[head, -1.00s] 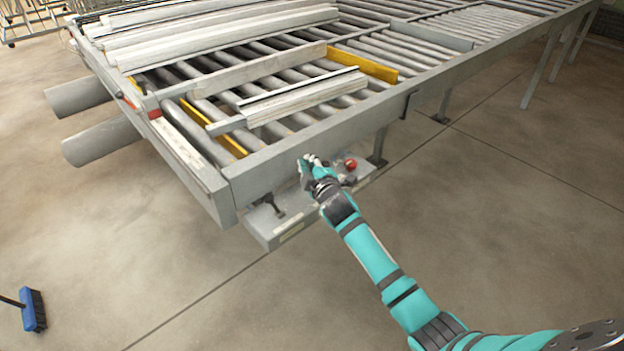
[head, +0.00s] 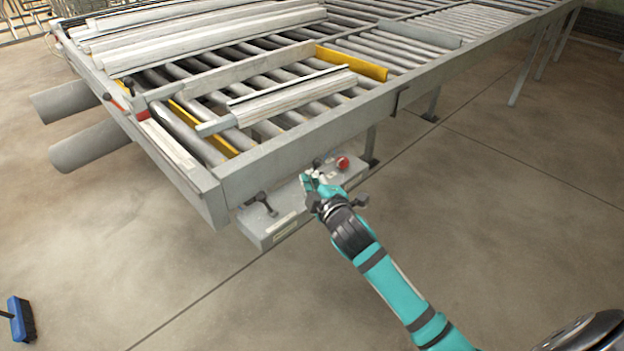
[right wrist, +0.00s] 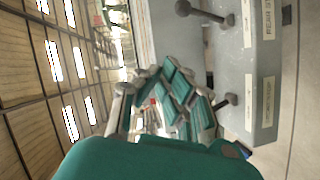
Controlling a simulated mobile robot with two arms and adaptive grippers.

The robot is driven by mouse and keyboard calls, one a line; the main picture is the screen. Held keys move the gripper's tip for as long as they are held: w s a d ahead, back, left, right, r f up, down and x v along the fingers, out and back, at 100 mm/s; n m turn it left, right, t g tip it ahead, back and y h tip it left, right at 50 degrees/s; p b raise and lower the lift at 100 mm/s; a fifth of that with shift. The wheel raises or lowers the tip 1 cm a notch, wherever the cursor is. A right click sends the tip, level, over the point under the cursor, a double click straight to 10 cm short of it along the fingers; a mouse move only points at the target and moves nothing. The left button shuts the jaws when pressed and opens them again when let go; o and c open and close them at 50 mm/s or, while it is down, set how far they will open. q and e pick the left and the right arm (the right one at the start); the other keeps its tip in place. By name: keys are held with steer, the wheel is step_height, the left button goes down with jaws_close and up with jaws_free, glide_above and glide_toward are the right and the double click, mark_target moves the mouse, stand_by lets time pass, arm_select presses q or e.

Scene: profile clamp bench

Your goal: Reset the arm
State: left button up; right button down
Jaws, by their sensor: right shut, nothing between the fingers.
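My right gripper (head: 308,181) is in front of a grey control box (head: 275,224) below the bench's front rail. Its teal fingers are shut and empty. They also show in the right wrist view (right wrist: 178,92). A black lever (head: 264,204) stands on the box left of the gripper. A red button (head: 342,163) is on the box to the right. The right wrist view shows one lever (right wrist: 204,12) at the top and another (right wrist: 226,101) lower, close beside the fingers. I cannot tell whether the fingers touch it. My left gripper is out of view.
The roller bench (head: 300,147) fills the upper middle, with pale profiles (head: 292,97) lying on its rollers. Yellow bars (head: 352,64) cross it. A blue broom (head: 21,319) lies at lower left. The floor before the bench is clear.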

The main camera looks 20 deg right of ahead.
stand_by(0.3)
steer(key=s+f+m+g, duration=0.2)
steer(key=s+f, duration=0.3)
steer(key=f, duration=0.7)
steer(key=s+f+m+g, duration=0.1)
steer(key=s+f+g, duration=0.25)
steer(key=f, duration=0.85)
steer(key=s+f+m+g, duration=0.2)
steer(key=s+f, duration=0.3)
steer(key=f, duration=0.7)
steer(key=s+f+m+g, duration=0.2)
steer(key=s+f, duration=0.6)
steer(key=s, duration=0.2)
steer(key=s+f+m+g, duration=0.1)
steer(key=s+f+g, duration=0.1)
steer(key=s+f, duration=0.7)
steer(key=s+a+f+m+g, duration=0.1)
steer(key=s+f+g, duration=0.1)
steer(key=s, duration=0.8)
steer(key=s+a+f+m+g, duration=0.1)
steer(key=s+f, duration=0.1)
steer(key=s, duration=0.9)
steer(key=shift+f+m+g+y, duration=0.3)
steer(key=shift+m+g+y, duration=0.05)
steer(key=shift+m+y, duration=0.05)
